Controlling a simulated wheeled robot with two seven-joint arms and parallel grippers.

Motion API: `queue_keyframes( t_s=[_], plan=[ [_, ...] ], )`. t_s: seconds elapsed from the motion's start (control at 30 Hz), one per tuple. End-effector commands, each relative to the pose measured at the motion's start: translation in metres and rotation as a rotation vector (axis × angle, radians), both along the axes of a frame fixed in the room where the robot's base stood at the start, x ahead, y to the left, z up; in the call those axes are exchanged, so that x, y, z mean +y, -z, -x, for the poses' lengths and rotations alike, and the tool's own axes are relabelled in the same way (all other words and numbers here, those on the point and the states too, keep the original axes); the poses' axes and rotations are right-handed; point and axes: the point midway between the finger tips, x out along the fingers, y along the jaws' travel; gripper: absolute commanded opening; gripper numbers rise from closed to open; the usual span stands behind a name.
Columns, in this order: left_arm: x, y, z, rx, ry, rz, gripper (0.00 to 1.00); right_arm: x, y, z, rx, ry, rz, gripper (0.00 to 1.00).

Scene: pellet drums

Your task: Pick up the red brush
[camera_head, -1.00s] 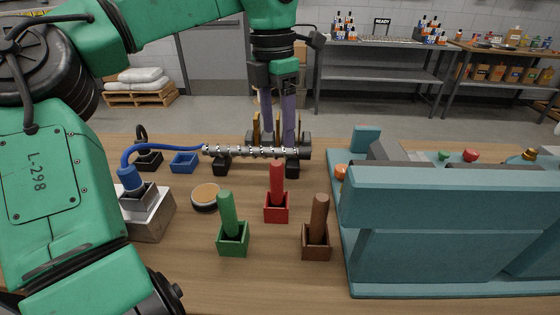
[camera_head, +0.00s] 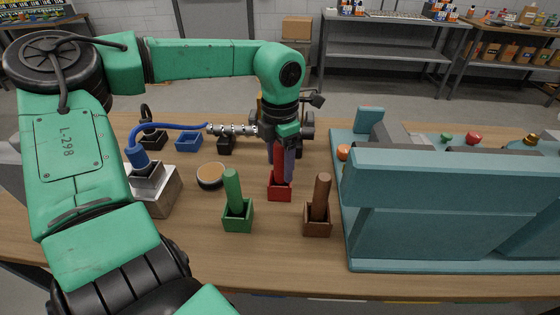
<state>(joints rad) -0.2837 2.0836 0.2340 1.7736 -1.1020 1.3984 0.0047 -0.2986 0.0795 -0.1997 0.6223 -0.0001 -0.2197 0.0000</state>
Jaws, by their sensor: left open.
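The red brush (camera_head: 279,163) stands upright in a small red holder (camera_head: 280,192) in the middle of the table. My left gripper (camera_head: 283,172) points down right at the brush, with its purple-grey fingers beside the handle. It is open. The wrist hides the top of the handle, and I cannot tell whether the fingers touch it. A green brush (camera_head: 232,190) and a brown brush (camera_head: 320,195) stand in their own holders nearer to me. My right gripper is not in view.
A large teal machine (camera_head: 440,210) fills the right of the table. A metal screw (camera_head: 232,130) lies behind the brushes. At left are a round tin (camera_head: 211,176), a blue holder (camera_head: 188,140) and a metal block (camera_head: 160,190) with a blue hose (camera_head: 165,128).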

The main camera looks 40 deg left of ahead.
Motion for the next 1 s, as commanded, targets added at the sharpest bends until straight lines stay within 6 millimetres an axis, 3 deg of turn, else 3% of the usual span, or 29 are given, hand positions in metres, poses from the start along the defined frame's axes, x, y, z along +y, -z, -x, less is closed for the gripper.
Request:
queue_keyframes(
  t_s=[0.07,0.27,0.67,0.87,1.0],
  plan=[
    [0.0,0.0,0.0,0.0,0.0,0.0,0.71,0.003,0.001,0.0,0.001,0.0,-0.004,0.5],
    [0.0,0.0,0.0,-0.001,0.0,0.0,0.0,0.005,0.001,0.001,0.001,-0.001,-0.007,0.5],
    [0.0,-0.007,-0.001,-0.003,0.0,0.0,0.0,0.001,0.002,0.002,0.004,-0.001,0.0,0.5],
    [0.0,-0.04,-0.001,-0.005,-0.001,-0.003,0.0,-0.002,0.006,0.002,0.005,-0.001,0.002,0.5],
    [0.0,-0.081,-0.001,-0.007,-0.002,-0.004,0.0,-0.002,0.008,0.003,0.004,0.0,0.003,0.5]
  ],
)
